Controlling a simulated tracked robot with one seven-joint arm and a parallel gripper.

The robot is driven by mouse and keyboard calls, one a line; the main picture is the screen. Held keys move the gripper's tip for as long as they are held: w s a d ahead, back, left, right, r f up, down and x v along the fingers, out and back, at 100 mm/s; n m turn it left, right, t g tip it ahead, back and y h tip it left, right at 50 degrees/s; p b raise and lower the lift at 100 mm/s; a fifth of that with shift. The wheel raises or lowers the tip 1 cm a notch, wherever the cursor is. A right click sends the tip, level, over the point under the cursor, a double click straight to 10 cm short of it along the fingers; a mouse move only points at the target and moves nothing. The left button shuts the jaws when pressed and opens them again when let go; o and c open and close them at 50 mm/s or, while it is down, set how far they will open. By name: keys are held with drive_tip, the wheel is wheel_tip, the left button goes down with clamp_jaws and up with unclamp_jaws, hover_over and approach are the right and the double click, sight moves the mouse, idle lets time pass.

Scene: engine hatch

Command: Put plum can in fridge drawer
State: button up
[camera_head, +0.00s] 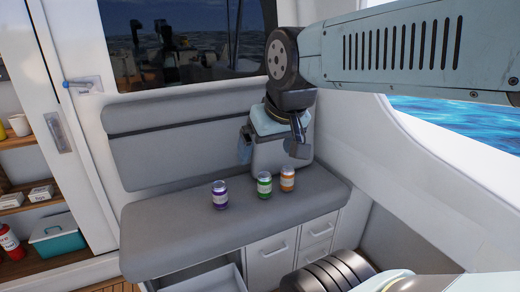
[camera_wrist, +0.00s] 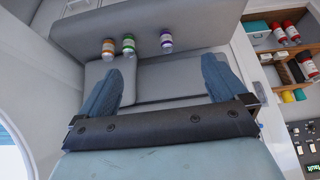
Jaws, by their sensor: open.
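The purple-labelled can (camera_head: 219,195), which looks like the plum can, stands upright on the grey bench seat, left of the other cans. It also shows in the wrist view (camera_wrist: 167,43), right of the others. My gripper (camera_head: 270,155) is open and empty. It hangs above and behind the cans, by the backrest, with its fingers spread wide in the wrist view (camera_wrist: 163,72). An open drawer (camera_head: 205,282) with a grey interior juts out under the seat at the bottom of the head view. Its lower part is cut off. I cannot tell whether it is the fridge drawer.
A green can (camera_head: 264,184) and an orange can (camera_head: 287,179) stand close together to the right of the purple can. Closed drawer fronts (camera_head: 318,232) with handles sit below the seat. A shelf (camera_head: 40,205) with goods stands at far left. The seat's left part is clear.

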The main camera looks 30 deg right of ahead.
drive_tip(key=w+f+m+y, duration=0.1)
drive_tip(key=w+f, duration=0.2)
drive_tip(key=w, duration=0.9)
drive_tip(key=m+g+h, duration=0.2)
drive_tip(key=m+h, duration=0.1)
hover_over(220, 191)
drive_tip(key=s+a, duration=0.1)
wheel_tip(220, 191, down, 26)
drive_tip(key=shift+m, duration=0.3)
drive_tip(key=x, duration=1.4)
drive_tip(key=shift+w+a+f, duration=0.25)
drive_tip(key=shift+a, duration=0.05)
drive_tip(key=shift+c, duration=0.3)
drive_tip(key=shift+t, duration=0.3)
drive_tip(key=c, duration=1.4)
